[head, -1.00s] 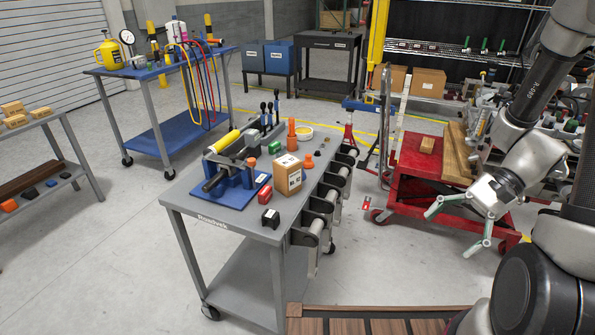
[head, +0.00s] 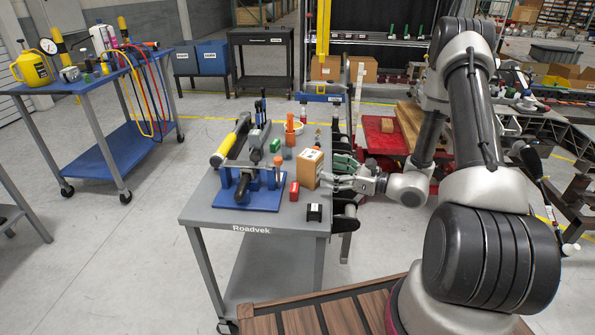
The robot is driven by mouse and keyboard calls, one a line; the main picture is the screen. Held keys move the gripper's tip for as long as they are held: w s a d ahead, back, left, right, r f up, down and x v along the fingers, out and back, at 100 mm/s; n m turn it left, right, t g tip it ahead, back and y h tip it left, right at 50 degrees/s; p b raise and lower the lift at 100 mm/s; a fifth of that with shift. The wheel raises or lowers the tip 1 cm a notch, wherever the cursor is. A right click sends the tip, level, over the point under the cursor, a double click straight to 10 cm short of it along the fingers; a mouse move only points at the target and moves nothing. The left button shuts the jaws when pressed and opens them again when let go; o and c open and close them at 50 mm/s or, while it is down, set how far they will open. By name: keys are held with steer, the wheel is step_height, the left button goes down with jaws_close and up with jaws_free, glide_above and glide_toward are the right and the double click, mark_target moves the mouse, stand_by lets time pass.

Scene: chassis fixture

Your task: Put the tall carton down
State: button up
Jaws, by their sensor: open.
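The tall carton (head: 308,168), a brown box with a white label, stands upright on the grey Roadvek cart top (head: 272,218), near its right edge. My gripper (head: 332,172) is open at the carton's right side, its fingers pointing left toward it. The fingers look very close to the carton; I cannot tell whether they touch it.
A black block (head: 314,212) lies in front, and orange and green pieces stand behind. A red lift table (head: 378,135) is behind my arm.

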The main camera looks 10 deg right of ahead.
mark_target(310, 161)
steer(key=shift+w+d+r+t, duration=0.1)
steer(key=shift+w+r+t, duration=0.15)
steer(key=shift+w+t, duration=0.15)
steer(key=shift+w+a+r, duration=0.1)
steer(key=shift+a, duration=0.2)
steer(key=x, duration=0.7)
steer(key=c, duration=1.5)
